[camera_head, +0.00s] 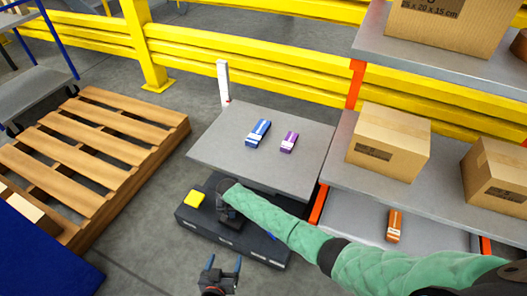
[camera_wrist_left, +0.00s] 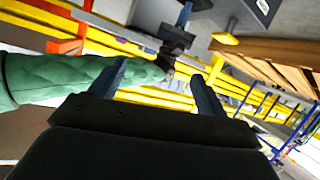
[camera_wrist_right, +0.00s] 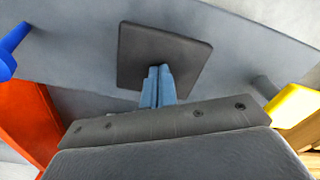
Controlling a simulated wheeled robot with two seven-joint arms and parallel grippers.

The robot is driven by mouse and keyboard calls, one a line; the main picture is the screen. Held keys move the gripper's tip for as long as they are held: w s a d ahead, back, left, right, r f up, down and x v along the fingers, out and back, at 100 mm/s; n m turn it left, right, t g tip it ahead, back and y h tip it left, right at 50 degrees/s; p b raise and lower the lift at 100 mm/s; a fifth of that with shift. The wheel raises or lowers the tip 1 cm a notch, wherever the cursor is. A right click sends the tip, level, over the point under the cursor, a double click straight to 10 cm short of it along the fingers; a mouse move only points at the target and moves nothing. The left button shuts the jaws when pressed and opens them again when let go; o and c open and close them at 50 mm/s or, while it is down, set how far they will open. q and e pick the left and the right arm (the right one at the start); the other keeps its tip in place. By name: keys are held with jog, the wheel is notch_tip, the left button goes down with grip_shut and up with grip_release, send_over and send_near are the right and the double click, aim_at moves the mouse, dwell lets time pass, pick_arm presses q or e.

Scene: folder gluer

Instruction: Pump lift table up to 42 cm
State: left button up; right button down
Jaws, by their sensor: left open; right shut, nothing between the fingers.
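The lift table has a flat grey top (camera_head: 215,150) above a dark base (camera_head: 205,222). A yellow pad (camera_head: 194,200) is at the base's left, and a small blue part (camera_head: 270,236) is at its right. In the right wrist view, a dark square pad (camera_wrist_right: 135,62) lies between the yellow part (camera_wrist_right: 295,105) and the blue part (camera_wrist_right: 12,45). My right gripper (camera_wrist_right: 158,75) is shut and empty over that pad; contact is unclear. In the head view, its fingertips are hidden. My left gripper (camera_head: 224,264) is open and empty, in front of the base.
A blue box (camera_head: 257,133) and a purple box (camera_head: 289,142) lie on the table top. A white post (camera_head: 223,84) stands behind it; no marking is readable. A wooden pallet (camera_head: 95,150) is at left. Shelves with cartons (camera_head: 388,142) stand at right, yellow rails (camera_head: 240,58) behind.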

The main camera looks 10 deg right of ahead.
jog(key=shift+s+d+f, duration=0.1)
jog(key=shift+d+f, duration=0.05)
jog(key=shift+f, duration=0.25)
jog(key=shift+r+p, duration=0.8)
jog(key=shift+r, duration=0.1)
pick_arm(q)
jog(key=s+a+f+g+y+p, duration=0.15)
jog(key=s+f+g, duration=0.45)
jog(key=s+f, duration=0.6)
pick_arm(e)
jog(key=shift+r, duration=0.8)
notch_tip(320, 180, up, 3)
jog(key=p, duration=0.3)
pick_arm(q)
notch_tip(320, 180, up, 8)
jog(key=w+p, duration=0.2)
jog(key=p, duration=0.1)
jog(key=shift+d+f, duration=0.2)
pick_arm(e)
notch_tip(320, 180, up, 3)
jog(key=shift+f, duration=0.15)
pick_arm(q)
jog(key=shift+s+f+h, duration=0.1)
jog(key=shift+h, duration=0.15)
pick_arm(e)
jog(key=shift+f, duration=0.1)
